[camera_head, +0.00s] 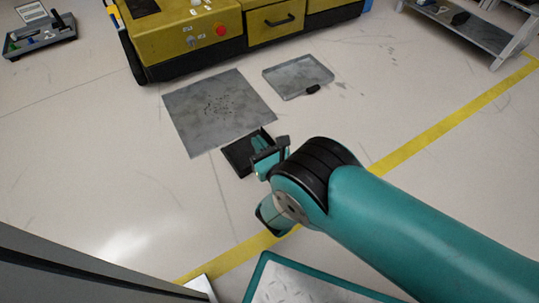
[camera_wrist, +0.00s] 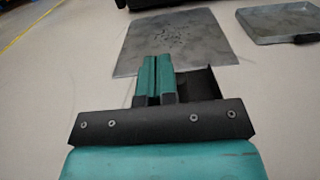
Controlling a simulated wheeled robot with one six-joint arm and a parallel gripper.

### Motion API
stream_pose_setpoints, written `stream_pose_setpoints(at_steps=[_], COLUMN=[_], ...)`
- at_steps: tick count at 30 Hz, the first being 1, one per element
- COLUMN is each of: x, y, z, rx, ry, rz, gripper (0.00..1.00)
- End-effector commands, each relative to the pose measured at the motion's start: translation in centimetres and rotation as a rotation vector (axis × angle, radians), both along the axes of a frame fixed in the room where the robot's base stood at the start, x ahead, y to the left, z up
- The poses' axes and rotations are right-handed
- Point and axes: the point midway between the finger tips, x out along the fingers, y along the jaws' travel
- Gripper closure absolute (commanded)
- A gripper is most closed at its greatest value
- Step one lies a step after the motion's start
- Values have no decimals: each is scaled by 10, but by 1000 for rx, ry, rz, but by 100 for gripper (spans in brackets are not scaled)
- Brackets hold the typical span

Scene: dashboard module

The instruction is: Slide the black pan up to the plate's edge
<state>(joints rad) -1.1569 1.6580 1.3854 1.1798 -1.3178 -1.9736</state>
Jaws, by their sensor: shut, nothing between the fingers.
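The black pan (camera_head: 238,157) lies on the floor at the near edge of the flat grey plate (camera_head: 208,103). Its far side is very close to that edge; I cannot tell whether they touch. My gripper (camera_head: 263,152) is shut and empty, low over the pan's right part, hiding some of it. In the wrist view, the shut fingers (camera_wrist: 156,62) point towards the plate (camera_wrist: 180,30), and the pan (camera_wrist: 207,82) shows to their right, partly hidden by the gripper. Contact between fingers and pan is unclear.
A grey tray (camera_head: 297,76) with a black handle lies right of the plate. A yellow machine (camera_head: 215,30) stands behind. A teal-rimmed surface (camera_head: 300,285) is at the near edge. A yellow floor line (camera_head: 430,132) crosses the right. Floor left of the plate is clear.

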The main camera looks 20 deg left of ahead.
Motion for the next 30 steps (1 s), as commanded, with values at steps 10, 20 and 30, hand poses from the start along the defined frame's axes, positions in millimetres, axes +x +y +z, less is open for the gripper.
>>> stream_pose_setpoints(at_steps=[10,20,30], x=[0,0,17], y=[1,0,-5], z=[98,135,153], rx=[1,1,45], ry=[-1,1,60], rz=[0,0,-56], gripper=[100,100,100])
